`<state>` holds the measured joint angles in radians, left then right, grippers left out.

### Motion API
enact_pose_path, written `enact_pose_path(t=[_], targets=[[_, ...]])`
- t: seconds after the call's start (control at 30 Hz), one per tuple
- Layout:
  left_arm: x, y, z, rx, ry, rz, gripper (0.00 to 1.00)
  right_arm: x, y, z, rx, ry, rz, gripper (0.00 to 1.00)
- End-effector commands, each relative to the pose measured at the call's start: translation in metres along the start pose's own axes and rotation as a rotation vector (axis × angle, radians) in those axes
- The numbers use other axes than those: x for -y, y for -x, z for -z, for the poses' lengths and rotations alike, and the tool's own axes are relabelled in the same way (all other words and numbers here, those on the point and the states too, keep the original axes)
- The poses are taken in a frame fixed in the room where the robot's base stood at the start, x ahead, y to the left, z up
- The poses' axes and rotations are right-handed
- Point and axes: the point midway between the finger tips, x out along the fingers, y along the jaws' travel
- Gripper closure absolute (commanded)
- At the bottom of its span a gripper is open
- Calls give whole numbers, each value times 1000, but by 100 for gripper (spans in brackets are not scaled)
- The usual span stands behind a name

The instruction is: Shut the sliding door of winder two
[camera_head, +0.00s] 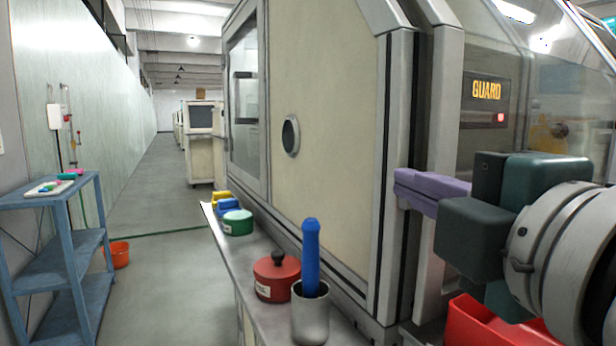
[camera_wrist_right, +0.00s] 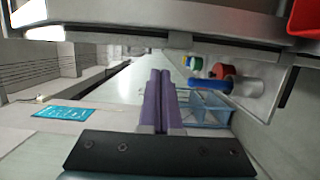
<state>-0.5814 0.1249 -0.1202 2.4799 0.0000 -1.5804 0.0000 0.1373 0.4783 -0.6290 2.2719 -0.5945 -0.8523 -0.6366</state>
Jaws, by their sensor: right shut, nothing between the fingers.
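Winder two is the large cream and grey machine (camera_head: 335,130) filling the middle and right. Its sliding door seems to be the clear panel (camera_head: 545,100) with a grey upright frame edge (camera_head: 443,110), beside the machine's grey front post (camera_head: 398,110). An amber GUARD display (camera_head: 486,90) with a red light shows through it. My right gripper (camera_head: 400,188) reaches in from the right, its purple fingers shut and empty, their tips at the uprights; I cannot tell whether they touch. In the wrist view the fingers (camera_wrist_right: 160,80) lie together. My left gripper is out of view.
A ledge (camera_head: 262,262) along the machine holds a red lidded pot (camera_head: 276,280), a grey cup (camera_head: 310,318) with a blue handle (camera_head: 311,255), and green, blue and yellow items. A red bin (camera_head: 480,325) sits below my right gripper. A blue shelf (camera_head: 75,245) stands left; the aisle is open.

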Motion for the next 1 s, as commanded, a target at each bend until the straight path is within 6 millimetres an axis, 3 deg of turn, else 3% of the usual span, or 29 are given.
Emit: enact_pose_path(t=[0.07, 0.3, 0.83, 1.0], targets=[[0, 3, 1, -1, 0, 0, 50, -2, -17, 0, 0, -1, -1, 100], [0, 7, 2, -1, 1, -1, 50, 1, -22, -32, 1, 1, 3, 100], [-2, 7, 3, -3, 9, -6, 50, 1, -24, -40, 0, -1, 2, 100], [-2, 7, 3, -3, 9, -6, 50, 1, -28, -57, 3, 2, 3, 100]])
